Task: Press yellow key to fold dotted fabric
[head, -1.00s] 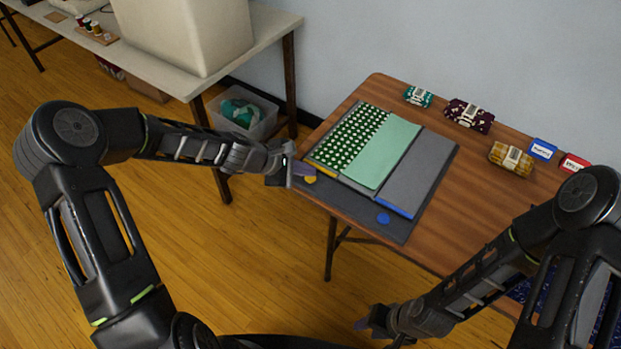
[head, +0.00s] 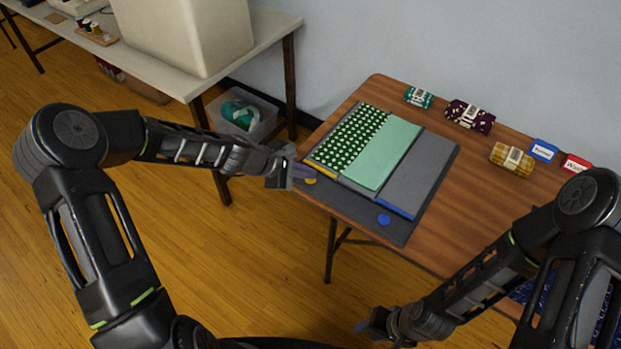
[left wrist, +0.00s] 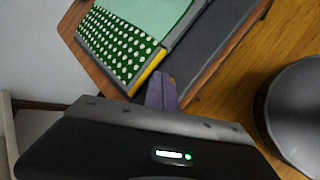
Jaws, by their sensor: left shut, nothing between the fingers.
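The yellow key (head: 310,181) is a round button at the near left corner of the dark folding board (head: 340,200). The dotted fabric (head: 352,136), green with white dots and a plain mint side (head: 388,155), lies flat and open on the board; it also shows in the left wrist view (left wrist: 118,48). My left gripper (head: 306,172) is shut and empty, its tips right by the yellow key; I cannot tell if they touch it.
A blue button (head: 384,219) sits at the board's front edge.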

